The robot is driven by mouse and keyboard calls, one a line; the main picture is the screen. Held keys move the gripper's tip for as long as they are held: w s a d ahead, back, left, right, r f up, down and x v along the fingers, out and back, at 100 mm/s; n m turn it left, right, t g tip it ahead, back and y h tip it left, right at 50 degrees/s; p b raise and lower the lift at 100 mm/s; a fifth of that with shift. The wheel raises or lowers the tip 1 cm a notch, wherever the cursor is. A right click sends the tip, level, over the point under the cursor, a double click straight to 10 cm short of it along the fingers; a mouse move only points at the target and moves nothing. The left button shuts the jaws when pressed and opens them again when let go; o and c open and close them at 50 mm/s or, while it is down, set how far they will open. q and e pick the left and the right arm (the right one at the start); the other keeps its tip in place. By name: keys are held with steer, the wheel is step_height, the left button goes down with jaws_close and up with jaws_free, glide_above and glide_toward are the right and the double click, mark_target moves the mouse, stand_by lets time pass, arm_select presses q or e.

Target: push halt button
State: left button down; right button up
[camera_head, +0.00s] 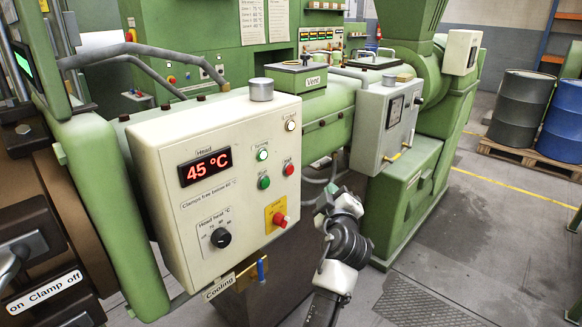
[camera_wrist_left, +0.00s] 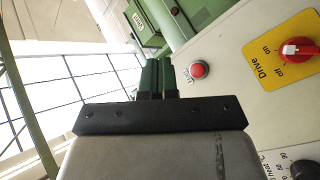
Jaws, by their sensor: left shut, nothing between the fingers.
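The halt button is a round red button (camera_head: 288,169) on the right part of the cream control panel (camera_head: 160,150). It sits beside a green button (camera_head: 264,182). In the left wrist view the red halt button (camera_wrist_left: 199,70) is right of my fingertips, with its label beside it. My left gripper (camera_head: 322,205) is right of the panel and lower than the button in the head view, partly hidden by its own wrist. Its two dark fingers (camera_wrist_left: 156,77) are together with nothing between them, and they appear apart from the button. My right gripper is not in view.
A red drive switch (camera_head: 279,218) on a yellow plate is below the buttons. A black head heat knob (camera_head: 220,237) is at lower left, and the display (camera_head: 205,166) reads 45 °C. A grey box (camera_head: 388,120) is right of the panel. Open floor lies at right.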

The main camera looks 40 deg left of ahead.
mark_target(290, 170)
arm_select(q)
steer(key=shift+r, duration=0.2)
steer(key=shift+a, duration=0.1)
steer(key=a+p, duration=0.3)
steer(key=a, duration=0.5)
steer(key=shift+w+a, duration=0.35)
steer(key=shift+a+f, duration=0.1)
steer(key=shift+a, duration=0.05)
stand_by(1.8)
